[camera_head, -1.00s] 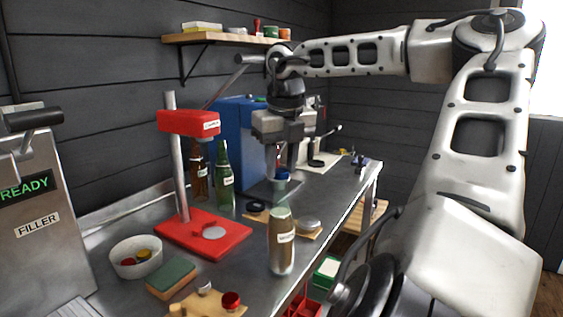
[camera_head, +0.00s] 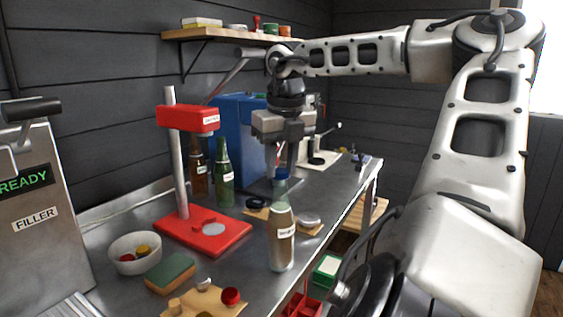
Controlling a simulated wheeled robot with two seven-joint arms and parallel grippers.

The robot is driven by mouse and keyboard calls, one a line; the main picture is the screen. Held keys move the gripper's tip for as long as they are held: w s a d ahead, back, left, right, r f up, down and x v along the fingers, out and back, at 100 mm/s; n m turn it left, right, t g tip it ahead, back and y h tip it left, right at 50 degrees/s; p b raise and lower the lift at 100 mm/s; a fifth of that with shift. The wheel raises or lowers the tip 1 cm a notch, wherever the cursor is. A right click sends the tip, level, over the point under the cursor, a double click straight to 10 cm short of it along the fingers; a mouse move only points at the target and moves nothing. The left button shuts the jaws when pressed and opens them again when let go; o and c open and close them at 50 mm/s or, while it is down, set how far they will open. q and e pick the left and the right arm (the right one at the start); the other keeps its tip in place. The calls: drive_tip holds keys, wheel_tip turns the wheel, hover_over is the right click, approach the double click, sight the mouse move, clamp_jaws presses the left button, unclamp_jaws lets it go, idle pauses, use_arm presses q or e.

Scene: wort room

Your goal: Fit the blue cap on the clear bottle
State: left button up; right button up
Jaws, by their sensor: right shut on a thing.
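The clear bottle (camera_head: 281,245) stands upright near the front edge of the steel bench, with brownish contents and a white label. My right gripper (camera_head: 282,162) comes down from above, over the bottle's neck. It is shut on the blue cap (camera_head: 281,173), which shows just below the fingers. The cap is in line with the bottle's mouth and appears to meet the top of the neck. I cannot tell whether it is seated or only close above. The fingers partly hide the cap. My left gripper is not in view.
A red capper stand (camera_head: 203,232) is left of the bottle, with brown (camera_head: 198,178) and green (camera_head: 222,178) bottles behind it. A white bowl (camera_head: 135,263), a green-topped sponge (camera_head: 170,272) and a board with a red cap (camera_head: 230,296) lie in front. A blue machine (camera_head: 235,140) stands behind.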

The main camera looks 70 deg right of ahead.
drive_tip(key=shift+f, duration=0.1)
idle(0.7)
drive_tip(key=o, duration=1.6)
drive_tip(key=shift+c, duration=0.2)
drive_tip(key=shift+r+p, duration=1.05)
drive_tip(key=shift+r, duration=0.4)
drive_tip(key=shift+r+p, duration=1.35)
drive_tip(key=shift+r, duration=0.75)
